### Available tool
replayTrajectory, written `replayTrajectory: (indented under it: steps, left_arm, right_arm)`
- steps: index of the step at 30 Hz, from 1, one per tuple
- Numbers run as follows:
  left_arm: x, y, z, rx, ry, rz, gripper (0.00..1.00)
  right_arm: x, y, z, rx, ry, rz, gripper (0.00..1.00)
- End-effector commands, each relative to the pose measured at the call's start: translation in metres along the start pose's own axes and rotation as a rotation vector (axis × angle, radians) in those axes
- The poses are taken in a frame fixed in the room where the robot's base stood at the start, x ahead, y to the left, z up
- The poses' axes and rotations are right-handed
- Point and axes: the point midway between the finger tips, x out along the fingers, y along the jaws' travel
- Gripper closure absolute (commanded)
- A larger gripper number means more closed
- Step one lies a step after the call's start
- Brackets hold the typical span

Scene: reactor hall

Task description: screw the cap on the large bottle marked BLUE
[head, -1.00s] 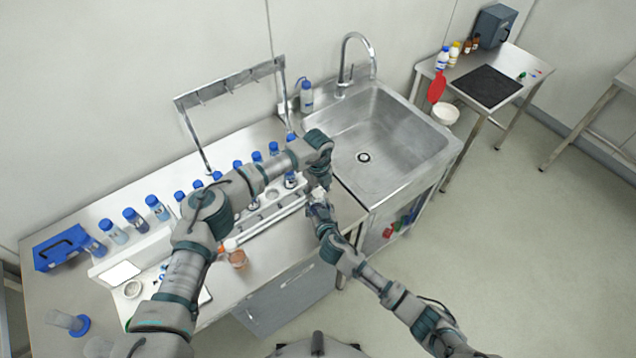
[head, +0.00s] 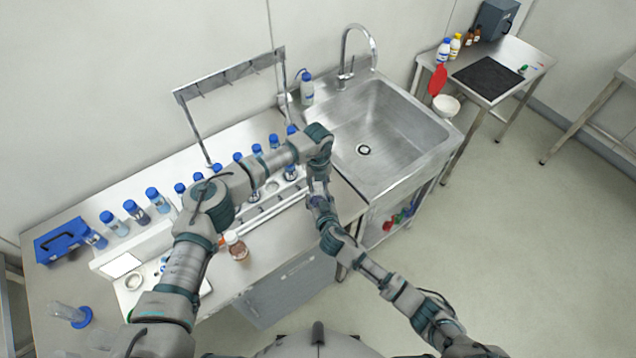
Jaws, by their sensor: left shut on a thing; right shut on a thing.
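My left gripper (head: 318,168) hangs down over the bench's right end, beside the sink. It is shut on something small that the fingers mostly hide. My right gripper (head: 318,190) comes up from below and meets it. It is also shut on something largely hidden. I cannot tell which held piece is cap or bottle. Several blue-capped bottles stand along the back of the bench, among them one at the left (head: 158,204). Their labels are too small to read, so I cannot tell which is marked BLUE.
A white rack (head: 268,212) lies under my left forearm. A brown jar (head: 238,249) stands near the bench's front edge. A blue case (head: 62,242) is at far left. The steel sink (head: 385,130) and its tap (head: 352,50) are to the right.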

Motion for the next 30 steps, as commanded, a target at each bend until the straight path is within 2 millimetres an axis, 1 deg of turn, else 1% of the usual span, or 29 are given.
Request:
replayTrajectory:
  steps: [3, 8, 15, 18, 21, 24, 28, 29, 30]
  left_arm:
    - [-0.0005, -0.0005, 0.0014, 0.305, -0.003, -0.001, 1.0]
    - [-0.0003, -0.0006, 0.002, 0.733, -0.001, 0.001, 1.0]
    - [0.0002, -0.0013, 0.0025, 1.377, 0.001, 0.002, 1.0]
    - [0.0003, -0.0014, 0.003, 1.642, 0.001, 0.003, 1.0]
    - [0.0003, -0.0016, 0.0033, 1.871, 0.001, 0.004, 1.0]
    - [0.0002, -0.0016, 0.0035, 2.016, 0.001, 0.005, 1.0]
    - [0.0001, -0.0014, 0.0039, 2.006, 0.0, 0.006, 1.0]
    - [0.0001, -0.0014, 0.004, 2.005, 0.0, 0.006, 0.6]
    - [0.0001, -0.0013, 0.004, 2.005, 0.0, 0.007, 0.51]
  right_arm:
    - [-0.0005, -0.0017, 0.0007, 0.0, -0.001, -0.004, 1.0]
    - [-0.0006, -0.002, 0.0007, 0.0, 0.0, -0.004, 1.0]
    - [-0.0008, -0.0024, 0.0006, 0.0, 0.0, -0.005, 1.0]
    - [-0.0009, -0.0027, 0.0006, 0.0, 0.0, -0.005, 1.0]
    - [-0.001, -0.0029, 0.0006, 0.0, 0.0, -0.006, 1.0]
    - [-0.0011, -0.0032, 0.0006, 0.0, 0.0, -0.007, 1.0]
    - [-0.0013, -0.0037, 0.0006, 0.0, 0.0, -0.007, 1.0]
    - [-0.0013, -0.0038, 0.0006, 0.0, 0.0, -0.008, 1.0]
    - [-0.0014, -0.0039, 0.0006, 0.0, 0.0, -0.008, 1.0]
